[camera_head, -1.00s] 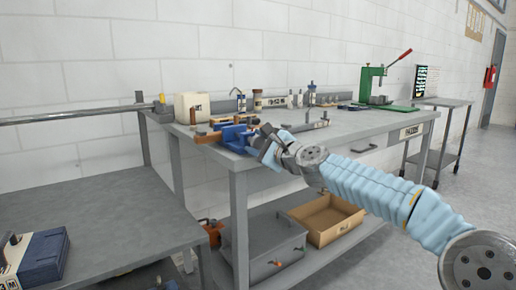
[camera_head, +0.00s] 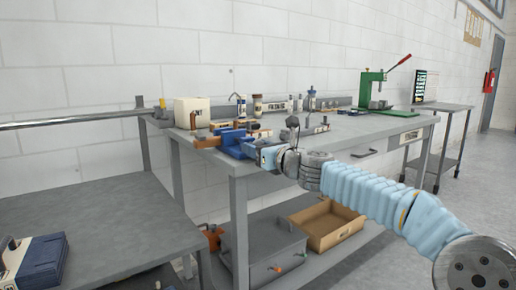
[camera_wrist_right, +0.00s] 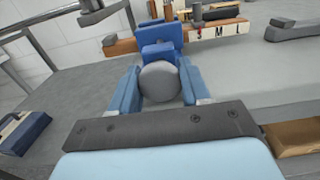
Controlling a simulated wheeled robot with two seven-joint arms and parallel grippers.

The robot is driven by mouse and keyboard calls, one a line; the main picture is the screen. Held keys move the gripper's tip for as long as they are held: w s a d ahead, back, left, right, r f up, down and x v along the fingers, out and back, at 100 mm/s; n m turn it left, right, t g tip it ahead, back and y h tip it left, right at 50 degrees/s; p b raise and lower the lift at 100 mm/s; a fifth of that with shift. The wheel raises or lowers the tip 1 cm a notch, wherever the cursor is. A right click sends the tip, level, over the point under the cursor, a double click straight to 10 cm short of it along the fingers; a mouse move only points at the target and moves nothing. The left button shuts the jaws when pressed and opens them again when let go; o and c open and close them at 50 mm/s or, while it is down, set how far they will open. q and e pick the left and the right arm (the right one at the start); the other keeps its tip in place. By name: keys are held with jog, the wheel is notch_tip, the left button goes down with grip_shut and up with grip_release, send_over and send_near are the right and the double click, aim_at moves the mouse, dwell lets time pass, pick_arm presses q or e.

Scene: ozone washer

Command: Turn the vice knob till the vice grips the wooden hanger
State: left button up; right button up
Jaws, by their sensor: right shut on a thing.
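The blue vice (camera_head: 229,138) stands at the front left corner of the workbench; it also shows in the right wrist view (camera_wrist_right: 160,34). Its round grey knob (camera_wrist_right: 159,82) faces my right gripper. My right gripper (camera_wrist_right: 158,86) has its blue fingers on both sides of the knob and is shut on it; in the head view the gripper (camera_head: 259,153) is at the vice's near end. The wooden hanger (camera_head: 207,142) lies at the vice, with size letters on it in the right wrist view (camera_wrist_right: 222,30). Whether the jaws touch it I cannot tell. My left gripper is not in view.
Bottles and a white canister (camera_head: 191,111) stand behind the vice on the grey workbench (camera_head: 345,131). A green press (camera_head: 374,90) is at the far right. A lower table (camera_head: 100,215) is at left. An open cardboard box (camera_head: 326,224) sits on the lower shelf.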

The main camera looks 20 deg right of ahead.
jog(key=shift+f+m, duration=0.1)
jog(key=shift+m, duration=1)
jog(key=o, duration=1)
jog(key=shift+c, duration=0.2)
jog(key=b+v, duration=0.3)
jog(key=v, duration=1)
jog(key=shift+s, duration=0.35)
jog(key=shift+d, duration=0.1)
